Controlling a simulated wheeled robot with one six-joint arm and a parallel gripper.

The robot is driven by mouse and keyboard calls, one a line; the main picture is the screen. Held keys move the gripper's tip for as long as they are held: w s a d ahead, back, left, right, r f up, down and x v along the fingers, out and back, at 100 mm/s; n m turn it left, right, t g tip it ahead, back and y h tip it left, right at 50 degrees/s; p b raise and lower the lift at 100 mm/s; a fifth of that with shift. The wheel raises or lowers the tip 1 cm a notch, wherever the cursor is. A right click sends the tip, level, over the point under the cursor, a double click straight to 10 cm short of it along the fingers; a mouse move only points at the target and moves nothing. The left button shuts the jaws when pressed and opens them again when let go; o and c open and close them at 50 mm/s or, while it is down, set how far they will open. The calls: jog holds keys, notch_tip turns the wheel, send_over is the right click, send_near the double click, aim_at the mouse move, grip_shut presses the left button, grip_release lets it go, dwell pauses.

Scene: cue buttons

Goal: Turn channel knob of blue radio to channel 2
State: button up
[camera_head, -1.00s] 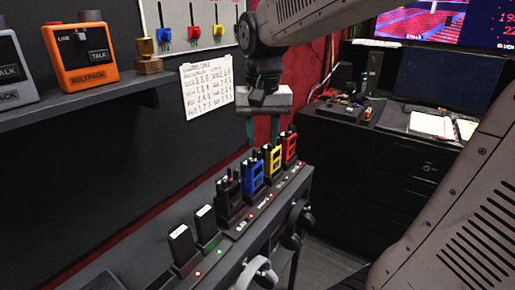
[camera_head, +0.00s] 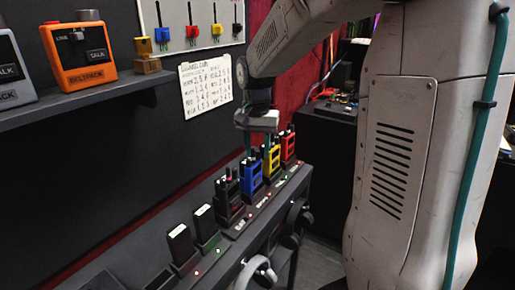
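The blue radio (camera_head: 252,178) stands upright in a charger row on the dark counter, between a black radio (camera_head: 228,196) and a yellow radio (camera_head: 271,162). My gripper (camera_head: 257,148) points down just above the blue radio's top. I cannot tell whether a finger touches the radio.
A red radio (camera_head: 288,146) stands beyond the yellow one. Headsets (camera_head: 257,273) hang at the counter's front edge. A shelf (camera_head: 90,97) with an orange beltpack (camera_head: 79,53) is at left. A handwritten sheet (camera_head: 206,86) is on the wall behind.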

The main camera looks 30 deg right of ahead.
aim_at(257, 151)
jog(key=shift+f, duration=0.15)
grip_shut()
jog(key=shift+n, duration=0.8)
grip_release()
jog(key=shift+a+r, duration=0.1)
jog(key=shift+r, duration=3.85)
